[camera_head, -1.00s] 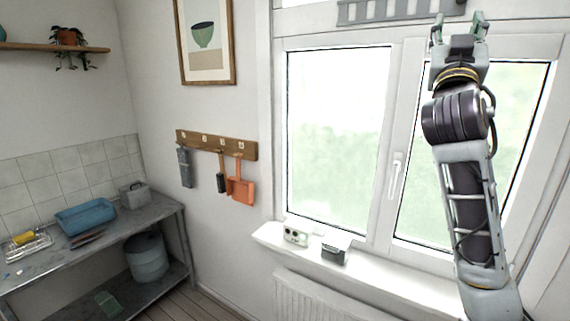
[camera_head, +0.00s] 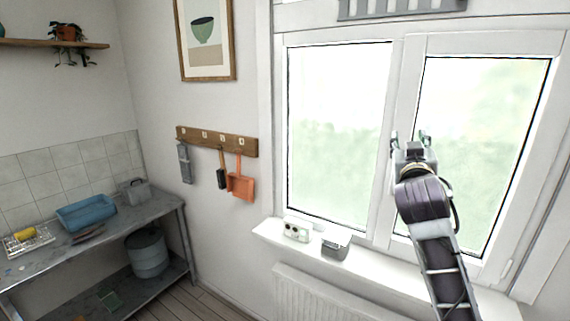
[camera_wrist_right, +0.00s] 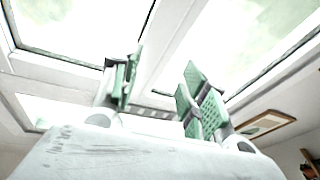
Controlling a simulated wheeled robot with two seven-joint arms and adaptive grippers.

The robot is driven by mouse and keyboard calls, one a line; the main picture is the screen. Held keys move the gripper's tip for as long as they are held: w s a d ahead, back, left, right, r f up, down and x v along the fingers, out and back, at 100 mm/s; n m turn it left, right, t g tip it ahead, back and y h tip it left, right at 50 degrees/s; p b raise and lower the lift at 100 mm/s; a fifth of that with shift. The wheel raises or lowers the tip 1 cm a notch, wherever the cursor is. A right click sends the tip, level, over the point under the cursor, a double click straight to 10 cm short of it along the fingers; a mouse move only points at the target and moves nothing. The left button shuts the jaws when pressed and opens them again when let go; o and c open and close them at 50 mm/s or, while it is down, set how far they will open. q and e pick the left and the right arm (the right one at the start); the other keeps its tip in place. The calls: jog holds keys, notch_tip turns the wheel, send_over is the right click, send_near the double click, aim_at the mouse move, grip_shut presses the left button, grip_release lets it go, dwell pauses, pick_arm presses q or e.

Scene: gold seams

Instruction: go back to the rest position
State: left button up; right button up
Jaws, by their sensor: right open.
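My right gripper (camera_head: 409,138) is raised in front of the window's middle post in the head view, its two fingers apart and pointing up. It also shows in the right wrist view (camera_wrist_right: 158,88), where its green-padded fingers are spread with nothing between them. My right arm reaches up from the lower right. The window (camera_head: 340,140) stands behind the gripper; the arm hides the window handle and part of the right pane's frame. My left gripper is not in view.
Below the window, the white sill (camera_head: 385,268) holds a white socket box (camera_head: 297,229) and a small grey box (camera_head: 336,246). A wooden hook rail (camera_head: 217,141) with hanging tools is on the wall. A grey workbench (camera_head: 100,235) with a blue tray (camera_head: 86,213) stands at left.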

jog(key=s+a+f+n+g+y, duration=0.1)
jog(key=s+f+g, duration=0.2)
jog(key=f, duration=0.8)
jog(key=s+a+f+n+g+y, duration=0.1)
jog(key=s+a+f+g+y, duration=0.1)
jog(key=f, duration=0.9)
jog(key=s+a+f+g+y, duration=0.1)
jog(key=s+f+g, duration=0.2)
jog(key=f, duration=0.8)
jog(key=s+a+f+n+g+y, duration=0.15)
jog(key=s+f+g, duration=0.25)
jog(key=s+f, duration=0.7)
jog(key=s+a+f+n+g+y, duration=0.1)
jog(key=s+a+f+g+y, duration=0.2)
jog(key=s+f, duration=0.8)
jog(key=s+f+g+h+b, duration=0.1)
jog(key=s+f, duration=0.1)
jog(key=f, duration=1.4)
jog(key=s+f+g, duration=0.1)
jog(key=s+f, duration=0.2)
jog(key=f, duration=1.3)
jog(key=s+d+f, duration=0.2)
jog(key=s+f, duration=0.8)
jog(key=s, duration=0.1)
jog(key=s+d+f+g+b, duration=0.1)
jog(key=s+d+f, duration=0.1)
jog(key=s+f, duration=0.9)
